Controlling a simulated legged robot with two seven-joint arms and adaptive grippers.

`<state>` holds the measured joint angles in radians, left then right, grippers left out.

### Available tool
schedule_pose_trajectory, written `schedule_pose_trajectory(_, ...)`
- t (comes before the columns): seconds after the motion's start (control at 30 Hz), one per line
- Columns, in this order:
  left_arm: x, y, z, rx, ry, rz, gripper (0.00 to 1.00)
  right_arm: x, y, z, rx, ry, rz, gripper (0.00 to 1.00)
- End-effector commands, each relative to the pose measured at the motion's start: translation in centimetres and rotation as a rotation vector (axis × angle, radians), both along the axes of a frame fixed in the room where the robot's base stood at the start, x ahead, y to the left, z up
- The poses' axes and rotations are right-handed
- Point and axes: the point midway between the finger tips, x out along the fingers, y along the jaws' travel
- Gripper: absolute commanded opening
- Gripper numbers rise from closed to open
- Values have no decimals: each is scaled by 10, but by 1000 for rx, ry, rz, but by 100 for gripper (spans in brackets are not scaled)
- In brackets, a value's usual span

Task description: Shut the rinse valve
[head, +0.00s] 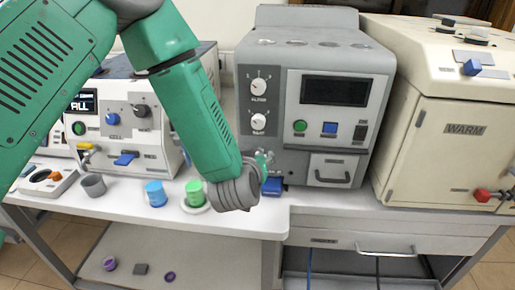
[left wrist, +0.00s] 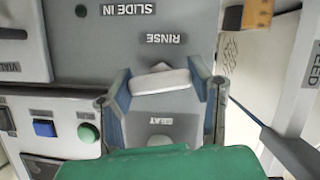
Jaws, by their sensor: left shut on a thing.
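The rinse valve shows in the left wrist view as a pale grey handle (left wrist: 160,83) beside the upside-down RINSE label (left wrist: 164,39). My left gripper (left wrist: 163,92) has its two fingers on either side of this handle and is shut on it. The handle lies crosswise between the fingertips. In the head view my left gripper (head: 263,164) is at the lower left front of the grey machine (head: 330,60), and my wrist hides most of it and the valve. My right gripper is in neither view.
A cream WARM cabinet (head: 450,150) stands at the right.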

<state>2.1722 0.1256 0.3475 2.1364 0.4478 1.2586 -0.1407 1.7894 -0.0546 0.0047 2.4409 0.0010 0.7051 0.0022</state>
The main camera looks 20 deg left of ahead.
Motion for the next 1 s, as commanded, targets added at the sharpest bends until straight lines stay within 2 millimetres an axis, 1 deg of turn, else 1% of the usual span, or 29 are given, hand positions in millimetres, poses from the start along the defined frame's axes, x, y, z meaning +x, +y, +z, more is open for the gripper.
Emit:
schedule_pose_trajectory(0.03, -3, -2, -2, 32, 25, -6, 18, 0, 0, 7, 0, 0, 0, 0)
schedule_pose_trajectory(0.1, -3, -2, -3, 75, 40, -5, 18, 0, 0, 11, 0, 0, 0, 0)
schedule_pose_trajectory(0.4, -3, -2, -4, 192, 77, -5, 18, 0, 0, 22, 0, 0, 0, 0)
schedule_pose_trajectory(1.0, -4, -2, -6, 222, 90, -6, 18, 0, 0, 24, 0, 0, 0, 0)
